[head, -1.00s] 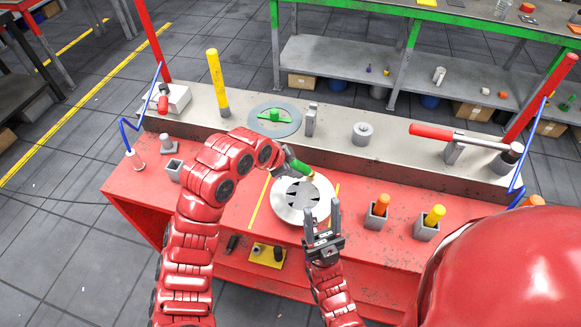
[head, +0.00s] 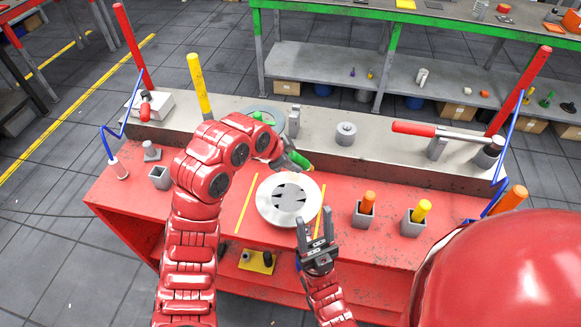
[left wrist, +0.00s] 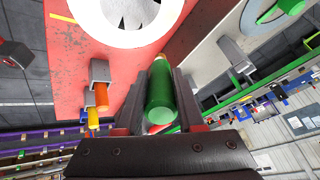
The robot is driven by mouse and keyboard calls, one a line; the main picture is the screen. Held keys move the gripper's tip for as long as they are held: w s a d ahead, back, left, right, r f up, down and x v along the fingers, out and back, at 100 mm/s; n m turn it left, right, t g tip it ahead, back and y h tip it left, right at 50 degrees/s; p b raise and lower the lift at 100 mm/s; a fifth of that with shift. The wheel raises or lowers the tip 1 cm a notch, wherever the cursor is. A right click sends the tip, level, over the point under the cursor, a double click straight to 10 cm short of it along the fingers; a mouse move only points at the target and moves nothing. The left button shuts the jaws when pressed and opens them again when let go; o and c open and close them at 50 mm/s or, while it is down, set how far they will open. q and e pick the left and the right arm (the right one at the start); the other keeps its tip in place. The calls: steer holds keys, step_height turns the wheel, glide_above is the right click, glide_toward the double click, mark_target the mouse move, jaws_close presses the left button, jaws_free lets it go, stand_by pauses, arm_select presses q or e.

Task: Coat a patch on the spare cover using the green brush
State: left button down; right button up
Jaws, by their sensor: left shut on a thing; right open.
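My left gripper (head: 290,154) is shut on the green brush (head: 301,160), above the bench near the far edge of a round silver disc. In the left wrist view the green brush (left wrist: 162,95) lies between the fingers, its tan end away from the camera. The silver disc (head: 268,211), with dark cutouts, lies on the red bench between two yellow lines; I cannot tell if it is the spare cover. The brush looks apart from it. My right gripper (head: 316,228) is open and empty at the disc's near right side.
Orange (head: 367,200) and yellow (head: 421,210) handles stand in grey holders on the right. Behind is a raised grey ledge (head: 380,160) with a round grey plate (head: 277,113) bearing a green piece, a grey round part (head: 346,134) and a red-handled lever (head: 414,129).

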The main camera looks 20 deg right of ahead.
arm_select(q)
steer(key=shift+d+r, duration=0.1)
steer(key=shift+r, duration=1.3)
steer(key=shift+f+b, duration=0.35)
steer(key=shift+b, duration=0.1)
